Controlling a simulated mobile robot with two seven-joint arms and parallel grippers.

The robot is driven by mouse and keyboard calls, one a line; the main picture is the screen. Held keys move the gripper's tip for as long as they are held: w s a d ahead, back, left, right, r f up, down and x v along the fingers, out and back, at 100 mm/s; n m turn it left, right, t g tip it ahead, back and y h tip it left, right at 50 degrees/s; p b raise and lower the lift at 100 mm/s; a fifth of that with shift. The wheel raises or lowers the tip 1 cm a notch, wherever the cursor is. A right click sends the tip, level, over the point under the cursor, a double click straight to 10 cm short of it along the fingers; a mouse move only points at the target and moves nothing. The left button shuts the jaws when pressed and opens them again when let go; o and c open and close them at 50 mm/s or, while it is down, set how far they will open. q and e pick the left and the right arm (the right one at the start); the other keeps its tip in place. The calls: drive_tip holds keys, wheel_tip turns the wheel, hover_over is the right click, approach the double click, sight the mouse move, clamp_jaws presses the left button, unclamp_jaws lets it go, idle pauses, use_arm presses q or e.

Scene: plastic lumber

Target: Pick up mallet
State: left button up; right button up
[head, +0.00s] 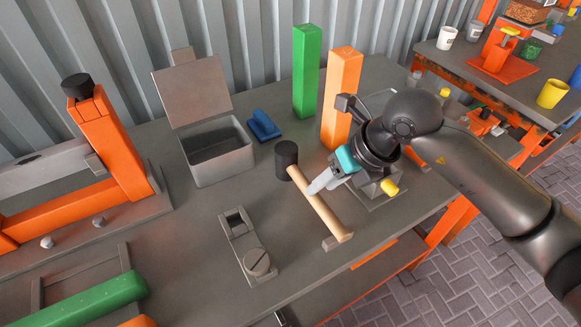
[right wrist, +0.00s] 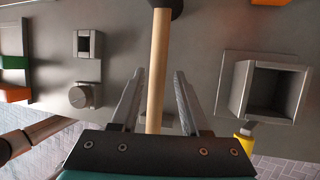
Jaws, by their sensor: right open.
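The mallet has a dark cylindrical head (head: 286,160) and a pale wooden handle (head: 322,213). It lies on the grey workbench (head: 200,260), its handle slanting toward the front right edge. In the right wrist view, the open fingers of my right gripper (right wrist: 160,72) stand on either side of the handle (right wrist: 157,110), with gaps showing on both sides. Only part of the mallet head (right wrist: 168,6) shows at the top there. My left gripper is not in view.
An open grey box (head: 218,172), a blue block (head: 264,125), and green (head: 306,70) and orange (head: 341,95) posts stand behind the mallet. A grey fixture with a round knob (head: 257,262) is to its left. An open square box (right wrist: 268,90) lies right of my fingers in the wrist view.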

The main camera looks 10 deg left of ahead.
drive_tip(key=b+x, duration=0.1)
drive_tip(key=x, duration=0.4)
drive_tip(key=shift+a, duration=0.1)
drive_tip(key=shift+a+f, duration=0.1)
drive_tip(key=shift+f, duration=0.1)
drive_tip(key=c, duration=0.6)
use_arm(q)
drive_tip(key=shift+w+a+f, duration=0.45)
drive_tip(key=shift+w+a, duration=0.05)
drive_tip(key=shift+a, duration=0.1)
use_arm(e)
clamp_jaws()
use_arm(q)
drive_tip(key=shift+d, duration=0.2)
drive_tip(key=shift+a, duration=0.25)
use_arm(e)
drive_tip(key=shift+r, duration=0.15)
